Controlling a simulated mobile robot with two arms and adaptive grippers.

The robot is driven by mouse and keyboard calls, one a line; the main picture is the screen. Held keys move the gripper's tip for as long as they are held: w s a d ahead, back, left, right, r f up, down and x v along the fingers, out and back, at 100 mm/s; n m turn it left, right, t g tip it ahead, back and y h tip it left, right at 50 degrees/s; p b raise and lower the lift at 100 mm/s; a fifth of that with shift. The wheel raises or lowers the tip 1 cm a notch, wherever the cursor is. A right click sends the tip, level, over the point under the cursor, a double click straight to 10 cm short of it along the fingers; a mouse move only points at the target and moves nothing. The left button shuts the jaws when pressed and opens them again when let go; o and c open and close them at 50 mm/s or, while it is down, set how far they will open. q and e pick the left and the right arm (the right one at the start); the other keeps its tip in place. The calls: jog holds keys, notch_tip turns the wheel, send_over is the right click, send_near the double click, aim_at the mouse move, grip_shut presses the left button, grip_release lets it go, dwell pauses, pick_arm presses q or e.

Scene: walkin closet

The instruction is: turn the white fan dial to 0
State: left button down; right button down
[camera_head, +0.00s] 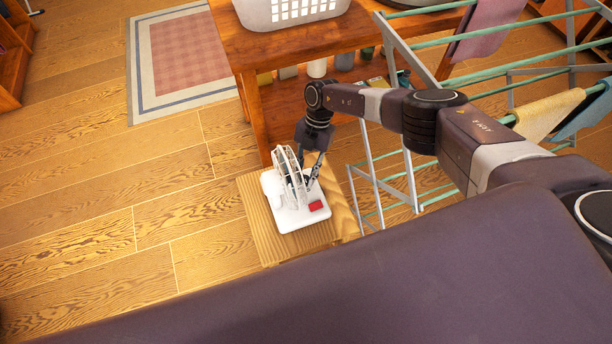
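A white fan (288,180) stands on a small wooden stool (258,222). Its flat white base (290,219) has a red patch (316,205) at the front right. The dial is too small to make out, and its setting cannot be read. My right gripper (311,184) reaches down from the right, with its fingertips just above the base, close beside the fan head's right side. Whether it touches anything is unclear, and its finger gap is too small to judge. My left gripper is not in view.
A wooden table (318,42) with a white laundry basket (290,12) stands behind the stool. A drying rack (405,178) with hanging towels is to the right. The floor to the left is clear, with a rug (140,72) further back.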

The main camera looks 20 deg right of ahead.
dwell(0.4)
jog(key=c, duration=1.7)
grip_release()
jog(key=v, duration=1.2)
